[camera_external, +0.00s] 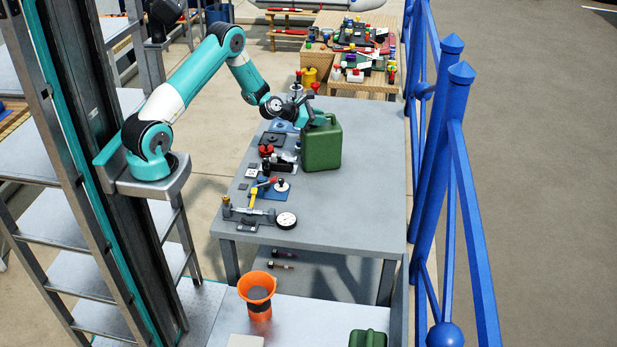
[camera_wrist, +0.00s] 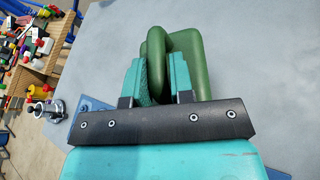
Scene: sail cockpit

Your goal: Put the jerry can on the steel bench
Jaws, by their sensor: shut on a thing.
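My gripper (camera_external: 312,117) is at the top of the can, coming from the left. In the wrist view my gripper (camera_wrist: 160,80) is shut on the handle of the jerry can (camera_wrist: 192,62), one finger on each side. The lower part of the can is hidden there.
Small tools and a round gauge (camera_external: 287,221) lie along the bench's left side. A second green can (camera_external: 367,338) and an orange funnel (camera_external: 257,288) are below in front. A blue railing (camera_external: 435,160) runs along the right. The bench's front right is clear.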

